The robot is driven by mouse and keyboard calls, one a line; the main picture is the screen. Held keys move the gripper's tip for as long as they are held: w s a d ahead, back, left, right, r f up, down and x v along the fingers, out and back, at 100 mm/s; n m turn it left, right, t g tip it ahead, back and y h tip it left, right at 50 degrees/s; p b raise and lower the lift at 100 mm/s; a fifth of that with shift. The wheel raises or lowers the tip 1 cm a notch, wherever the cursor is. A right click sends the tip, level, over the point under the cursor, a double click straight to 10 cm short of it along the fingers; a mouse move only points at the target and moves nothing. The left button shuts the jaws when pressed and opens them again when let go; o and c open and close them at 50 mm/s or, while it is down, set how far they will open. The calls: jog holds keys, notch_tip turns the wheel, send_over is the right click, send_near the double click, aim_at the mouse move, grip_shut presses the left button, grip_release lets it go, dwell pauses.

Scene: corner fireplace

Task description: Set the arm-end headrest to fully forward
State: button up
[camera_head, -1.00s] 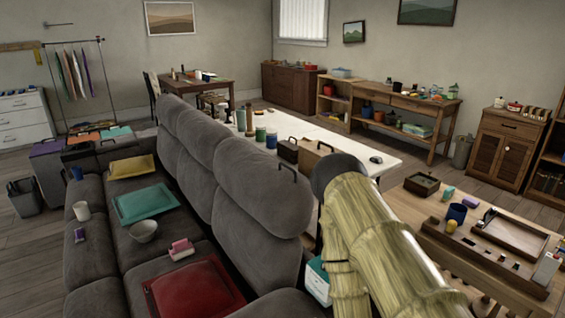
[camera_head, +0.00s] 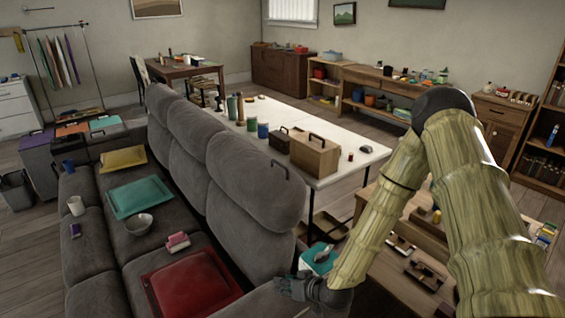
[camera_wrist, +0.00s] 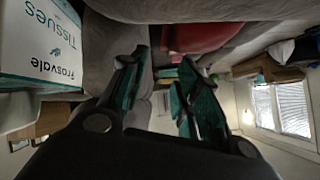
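The grey sofa has a row of headrests on its back. Grey upholstery shows beyond the fingers.
A white and teal tissue box (camera_wrist: 40,45) is close beside my gripper; it also shows in the head view (camera_head: 318,258). A white table (camera_head: 345,165) with a wooden box (camera_head: 314,155) stands behind the sofa.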

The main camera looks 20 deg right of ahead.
jog(key=w+d+r+t+y+p, duration=0.15)
jog(key=w+d+r+t, duration=0.3)
jog(key=w+r, duration=0.85)
jog(key=n+t+p, duration=0.1)
jog(key=t+p, duration=0.1)
jog(key=t, duration=0.1)
send_near(283, 166)
jog(key=p+x, duration=0.1)
jog(key=x, duration=0.2)
jog(key=p+x, duration=0.1)
jog(key=x, duration=0.3)
jog(key=p+x, duration=0.1)
jog(key=x, duration=0.2)
jog(key=shift+w+f, duration=0.3)
jog(key=shift+w, duration=0.05)
grip_shut()
